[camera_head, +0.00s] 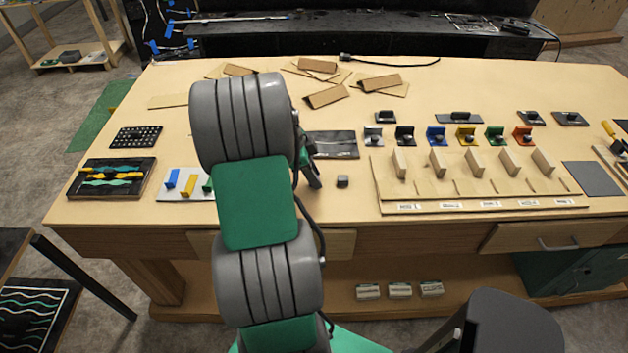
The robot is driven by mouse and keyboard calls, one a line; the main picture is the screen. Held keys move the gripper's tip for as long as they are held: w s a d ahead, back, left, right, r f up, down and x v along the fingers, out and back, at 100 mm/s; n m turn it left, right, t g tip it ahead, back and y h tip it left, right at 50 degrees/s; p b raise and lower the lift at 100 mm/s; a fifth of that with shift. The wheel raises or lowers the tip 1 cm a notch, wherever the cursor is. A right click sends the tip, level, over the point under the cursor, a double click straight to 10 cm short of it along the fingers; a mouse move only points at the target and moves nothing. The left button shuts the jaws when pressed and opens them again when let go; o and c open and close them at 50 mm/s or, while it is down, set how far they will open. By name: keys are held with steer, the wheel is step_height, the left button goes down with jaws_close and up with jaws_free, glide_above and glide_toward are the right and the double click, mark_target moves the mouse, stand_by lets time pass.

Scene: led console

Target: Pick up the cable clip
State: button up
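A small dark grey block (342,181), which may be the cable clip, sits on the wooden table near its front edge. It is too small to make out its shape well. My gripper (313,178) shows only in part as dark pieces behind my arm, just left of the small block and apart from it in the picture. My arm hides most of the gripper, so its opening and anything between its fingers cannot be seen.
A dark flat mat (334,145) lies behind the gripper. A wooden rack (480,205) with upright dividers stands to the right, with several coloured brackets behind it. A white board (172,196) with coloured blocks and a black tray (148,188) lie left. Cardboard pieces (325,96) lie at the back.

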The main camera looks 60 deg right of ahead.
jaws_close()
steer(key=shift+r, duration=0.1)
stand_by(0.3)
